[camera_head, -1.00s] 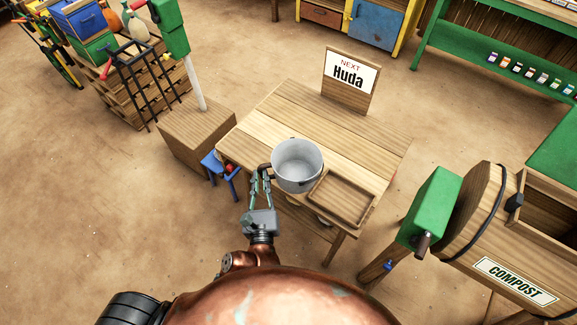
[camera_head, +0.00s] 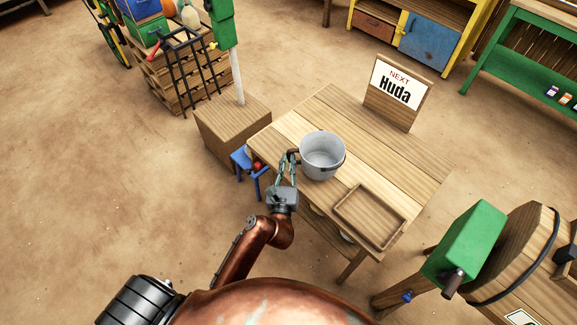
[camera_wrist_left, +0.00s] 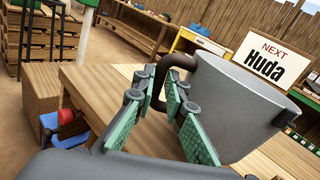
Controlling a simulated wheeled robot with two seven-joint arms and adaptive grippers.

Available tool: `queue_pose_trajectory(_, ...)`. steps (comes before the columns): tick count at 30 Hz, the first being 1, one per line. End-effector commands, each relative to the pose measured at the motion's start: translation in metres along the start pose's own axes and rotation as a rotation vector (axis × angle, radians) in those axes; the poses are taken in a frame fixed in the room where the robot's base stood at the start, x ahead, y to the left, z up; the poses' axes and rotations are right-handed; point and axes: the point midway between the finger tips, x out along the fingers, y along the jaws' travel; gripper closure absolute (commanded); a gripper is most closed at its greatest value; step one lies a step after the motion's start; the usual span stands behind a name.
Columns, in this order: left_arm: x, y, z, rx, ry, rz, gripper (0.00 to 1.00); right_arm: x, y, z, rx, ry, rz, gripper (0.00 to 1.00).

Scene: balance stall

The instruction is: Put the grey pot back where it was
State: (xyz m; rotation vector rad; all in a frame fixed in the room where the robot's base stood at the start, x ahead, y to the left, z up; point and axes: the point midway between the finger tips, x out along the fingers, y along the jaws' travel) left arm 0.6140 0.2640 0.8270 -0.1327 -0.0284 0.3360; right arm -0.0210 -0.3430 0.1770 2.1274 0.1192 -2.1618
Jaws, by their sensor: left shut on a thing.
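The grey pot (camera_head: 323,158) is over the wooden table (camera_head: 300,112), to the upper left of the shallow wooden tray (camera_head: 345,212). Its inside looks empty. Whether its base touches the table is hard to tell. My left gripper (camera_head: 287,168) is at the pot's left side, shut on its dark curved handle. In the left wrist view, the handle (camera_wrist_left: 164,62) comes down between the gripper's green-padded fingers (camera_wrist_left: 160,105), and the pot (camera_wrist_left: 235,105) fills the right side. My right gripper is not in view.
A sign reading "NEXT Huda" (camera_head: 397,90) stands at the table's back. A wooden box with a post (camera_head: 235,125) and a small blue stool (camera_head: 245,165) are left of the table. The table's back right is bare.

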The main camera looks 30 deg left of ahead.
Motion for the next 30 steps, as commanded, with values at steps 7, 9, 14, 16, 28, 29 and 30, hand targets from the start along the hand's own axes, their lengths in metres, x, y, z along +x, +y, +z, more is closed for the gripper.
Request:
queue_pose_trajectory(7, 0.005, 0.005, -0.037, -0.001, 0.003, 0.001, 1.00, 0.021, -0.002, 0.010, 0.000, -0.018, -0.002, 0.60)
queue_pose_trajectory(9, 0.005, 0.006, -0.039, -0.001, 0.001, 0.000, 1.00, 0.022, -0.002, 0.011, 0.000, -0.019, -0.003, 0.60)
queue_pose_trajectory(14, 0.005, 0.005, -0.035, -0.001, -0.002, -0.001, 1.00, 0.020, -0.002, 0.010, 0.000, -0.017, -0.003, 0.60)
queue_pose_trajectory(16, 0.005, 0.005, -0.035, -0.001, -0.002, -0.001, 1.00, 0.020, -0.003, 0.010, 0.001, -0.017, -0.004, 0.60)
queue_pose_trajectory(28, 0.005, 0.006, -0.039, 0.000, 0.000, 0.000, 0.71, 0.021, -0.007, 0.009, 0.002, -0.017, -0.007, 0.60)
queue_pose_trajectory(29, 0.005, 0.006, -0.039, 0.000, 0.000, 0.000, 0.71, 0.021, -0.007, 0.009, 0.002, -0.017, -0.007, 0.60)
queue_pose_trajectory(30, 0.005, 0.006, -0.039, 0.000, 0.000, 0.000, 0.71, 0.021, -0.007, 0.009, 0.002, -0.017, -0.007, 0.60)
